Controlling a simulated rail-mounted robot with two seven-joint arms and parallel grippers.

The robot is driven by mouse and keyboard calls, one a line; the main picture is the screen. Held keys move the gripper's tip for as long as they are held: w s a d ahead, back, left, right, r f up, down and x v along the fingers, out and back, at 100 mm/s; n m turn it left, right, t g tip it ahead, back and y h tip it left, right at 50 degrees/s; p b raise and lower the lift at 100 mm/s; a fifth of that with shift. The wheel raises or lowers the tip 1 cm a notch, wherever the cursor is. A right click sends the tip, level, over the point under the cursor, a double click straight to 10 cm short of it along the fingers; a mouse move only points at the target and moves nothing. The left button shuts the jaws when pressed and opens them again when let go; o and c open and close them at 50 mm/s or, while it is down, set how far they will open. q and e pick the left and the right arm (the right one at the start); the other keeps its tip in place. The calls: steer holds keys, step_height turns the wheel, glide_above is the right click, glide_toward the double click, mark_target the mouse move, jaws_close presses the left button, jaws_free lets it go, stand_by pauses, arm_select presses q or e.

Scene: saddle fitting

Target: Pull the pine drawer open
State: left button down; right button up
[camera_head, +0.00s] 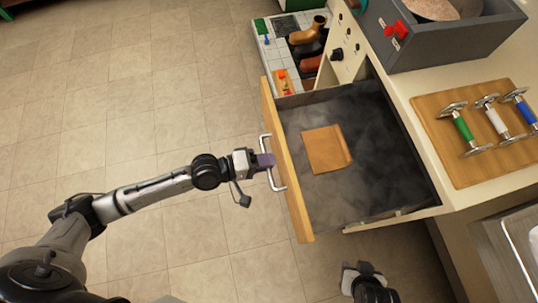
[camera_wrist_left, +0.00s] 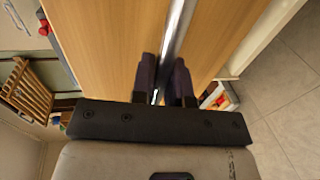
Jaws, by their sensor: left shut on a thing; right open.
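The pine drawer (camera_head: 287,165) stands pulled out from the counter, with its dark inside open to view. Its pale wooden front also fills much of the left wrist view (camera_wrist_left: 105,45). A silver bar handle (camera_head: 272,163) runs along the front. My left gripper (camera_head: 268,161) is shut on the handle; in the left wrist view its dark fingers (camera_wrist_left: 166,80) lie on both sides of the bar (camera_wrist_left: 176,35). My right gripper (camera_head: 362,276) is open and empty at the bottom, below the drawer and apart from it.
A brown flat piece (camera_head: 326,149) lies in the drawer. A wooden board (camera_head: 470,120) with several coloured-handled tools lies on the counter. A grey bin (camera_head: 440,35) stands behind. Another tray (camera_head: 278,55) with boots is beyond the drawer. The tiled floor (camera_head: 130,110) at left is clear.

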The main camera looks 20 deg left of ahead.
arm_select(q)
steer(key=shift+s+a, duration=0.25)
steer(key=shift+a, duration=0.2)
steer(key=c, duration=1.2)
jaws_free()
steer(key=shift+o, duration=0.2)
steer(key=shift+a, duration=0.1)
steer(key=b+v, duration=0.7)
steer(key=v, duration=0.6)
steer(key=shift+s+a, duration=0.25)
steer(key=shift+r, duration=0.1)
